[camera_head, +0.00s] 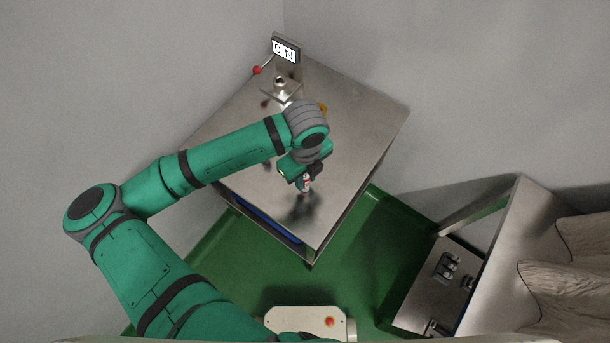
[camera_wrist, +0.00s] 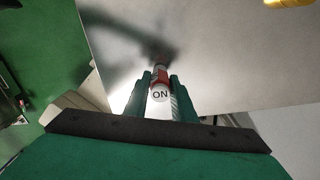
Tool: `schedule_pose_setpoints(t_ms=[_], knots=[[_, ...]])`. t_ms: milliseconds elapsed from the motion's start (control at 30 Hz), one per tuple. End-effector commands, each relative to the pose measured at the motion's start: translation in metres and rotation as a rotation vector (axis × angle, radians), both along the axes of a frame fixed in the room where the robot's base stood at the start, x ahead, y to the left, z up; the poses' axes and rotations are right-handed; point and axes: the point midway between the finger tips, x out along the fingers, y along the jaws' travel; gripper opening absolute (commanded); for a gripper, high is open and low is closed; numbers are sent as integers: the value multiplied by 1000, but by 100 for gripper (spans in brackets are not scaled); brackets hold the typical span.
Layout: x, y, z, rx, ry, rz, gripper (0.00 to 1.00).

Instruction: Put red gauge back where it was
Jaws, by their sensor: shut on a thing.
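In the head view the gauge (camera_head: 306,181) shows as a small red and white piece at my gripper (camera_head: 305,186), above the front part of the metal table (camera_head: 345,140). A dark shadow lies on the table below it. The fingers hide part of the gauge.
A device (camera_head: 284,70) with a display and a red-ball lever (camera_head: 257,70) stands at the table's back. A yellow item (camera_head: 323,108) is partly hidden behind my arm. A metal box (camera_head: 440,285) sits at the lower right. The table's right side is clear.

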Motion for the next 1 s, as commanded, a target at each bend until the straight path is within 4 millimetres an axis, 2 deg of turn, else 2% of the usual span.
schedule_pose_setpoints(t_ms=[167,200,233,267,533,667,767,1000], knots=[[0,2,-3,0,0,4,1],[0,2,-3,0,0,4,33],[0,2,-3,0,0,4,40],[0,2,-3,0,0,4,42],[0,2,-2,0,0,3,42],[1,2,5,0,-1,2,42],[1,2,18,0,-3,2,42],[1,1,66,0,-3,1,42]])
